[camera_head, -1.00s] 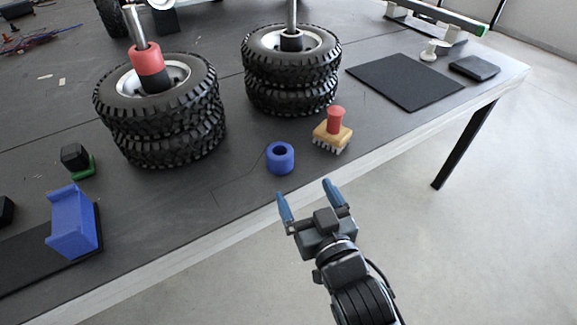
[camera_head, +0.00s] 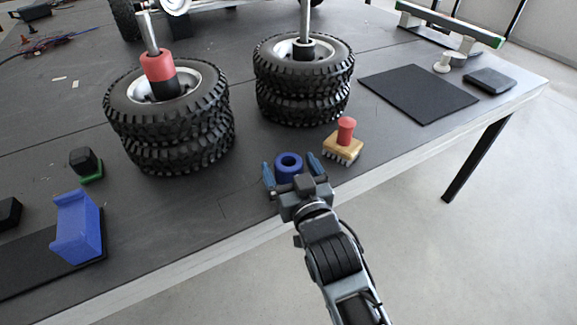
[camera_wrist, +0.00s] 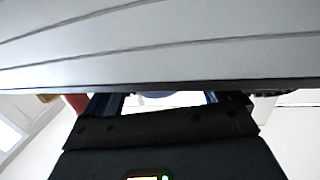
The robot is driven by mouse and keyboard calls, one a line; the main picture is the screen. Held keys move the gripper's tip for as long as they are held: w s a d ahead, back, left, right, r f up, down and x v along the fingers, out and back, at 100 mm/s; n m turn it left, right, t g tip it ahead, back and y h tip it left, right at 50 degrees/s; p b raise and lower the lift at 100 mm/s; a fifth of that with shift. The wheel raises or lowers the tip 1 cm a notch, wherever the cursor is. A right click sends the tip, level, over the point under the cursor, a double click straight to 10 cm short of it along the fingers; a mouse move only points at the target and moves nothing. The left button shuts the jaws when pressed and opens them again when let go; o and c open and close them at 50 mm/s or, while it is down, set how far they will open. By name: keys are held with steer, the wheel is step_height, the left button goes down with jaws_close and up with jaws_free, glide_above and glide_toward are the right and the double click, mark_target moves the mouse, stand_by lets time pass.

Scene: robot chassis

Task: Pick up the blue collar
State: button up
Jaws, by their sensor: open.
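The blue collar (camera_head: 288,165) is a short, thick ring with a dark hole. It stands upright near the front edge of the dark table (camera_head: 230,215). My gripper (camera_head: 291,172) is open, with one blue finger on the left of the collar and one on the right. I cannot tell whether either finger touches it. In the wrist view the gripper (camera_wrist: 165,100) shows both blue fingers apart, and only a thin blue sliver of the collar (camera_wrist: 155,94) between them; the rest is hidden.
A wooden brush with a red handle (camera_head: 343,143) stands just right of the collar. Two tyre stacks (camera_head: 170,120) (camera_head: 304,80) with upright posts stand behind. A blue block (camera_head: 77,230) is at the left. A black mat (camera_head: 418,94) lies at the right.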

mark_target(286, 159)
steer(key=x, duration=0.3)
steer(key=shift+w+f, duration=0.1)
steer(key=shift+w, duration=0.1)
steer(key=c, duration=1)
